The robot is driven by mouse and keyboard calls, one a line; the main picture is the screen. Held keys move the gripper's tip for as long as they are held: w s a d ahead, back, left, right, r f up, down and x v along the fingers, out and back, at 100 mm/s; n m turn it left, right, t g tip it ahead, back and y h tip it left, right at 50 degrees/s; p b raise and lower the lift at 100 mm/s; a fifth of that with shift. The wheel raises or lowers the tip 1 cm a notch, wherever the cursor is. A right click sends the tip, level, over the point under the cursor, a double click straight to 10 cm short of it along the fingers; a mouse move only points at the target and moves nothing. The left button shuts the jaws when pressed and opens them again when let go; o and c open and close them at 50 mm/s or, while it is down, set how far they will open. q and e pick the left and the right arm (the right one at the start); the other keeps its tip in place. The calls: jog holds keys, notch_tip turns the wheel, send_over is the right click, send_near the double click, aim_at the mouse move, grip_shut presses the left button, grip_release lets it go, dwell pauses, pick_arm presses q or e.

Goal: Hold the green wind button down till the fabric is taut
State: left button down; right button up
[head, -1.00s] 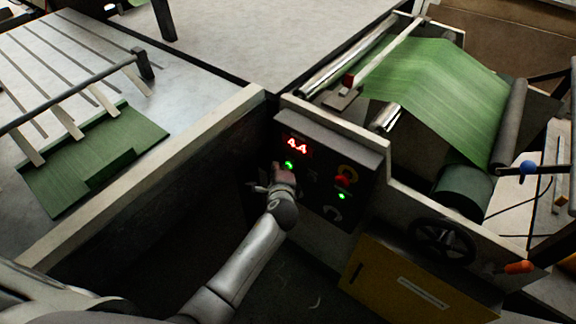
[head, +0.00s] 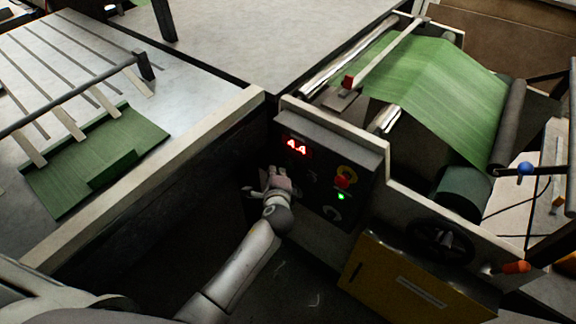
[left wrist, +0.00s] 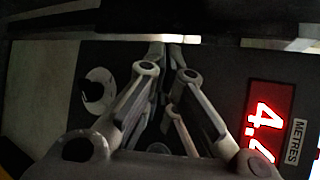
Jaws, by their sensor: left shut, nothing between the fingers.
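The control panel (head: 316,201) stands on the machine's near side, with a red display (head: 297,146) reading 4.4. My left gripper (head: 278,178) is shut and empty, its tips at the panel just below the display. The green wind button is hidden behind the fingers, so I cannot tell whether they touch or press it. In the left wrist view the gripper (left wrist: 172,60) points at the dark panel, with the display (left wrist: 265,130) at right. The green fabric (head: 440,95) spans the rollers as a fairly flat, straight-edged sheet. My right gripper is not in view.
A red stop button with a yellow ring (head: 345,178) and a small green lamp (head: 340,196) sit right of my gripper. A black handwheel (head: 441,240) and yellow cabinet (head: 415,285) are lower right. A pale wall (head: 150,180) borders the left.

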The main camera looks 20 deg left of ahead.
pick_arm(q)
jog(key=shift+s, duration=0.1)
jog(key=s, duration=0.1)
jog(key=s+a+p, duration=0.1)
jog(key=s, duration=0.1)
jog(key=s+p, duration=0.1)
jog(key=shift+s+a, duration=0.3)
jog(key=shift+a, duration=0.05)
dwell(0.8)
jog(key=s+d+f+n+g+h, duration=0.1)
jog(key=s+f+n+g+h, duration=0.15)
jog(key=s+f, duration=0.75)
jog(key=s+f+n+g+h, duration=0.1)
jog(key=s+f+n+g, duration=0.3)
jog(key=f, duration=0.9)
jog(key=s+a+f+n+g, duration=0.1)
jog(key=s+f+n, duration=0.2)
jog(key=s, duration=0.7)
jog(key=s+a+f+n+g, duration=0.1)
jog(key=s+f+n+g, duration=0.1)
jog(key=s+f, duration=0.5)
jog(key=s+f+n+g, duration=0.1)
jog(key=s+f+n, duration=0.3)
jog(key=s, duration=1)
jog(key=shift+s+a+f+g+h, duration=0.25)
jog(key=shift+a+f+g+h, duration=0.1)
jog(key=shift+a+f+h, duration=0.1)
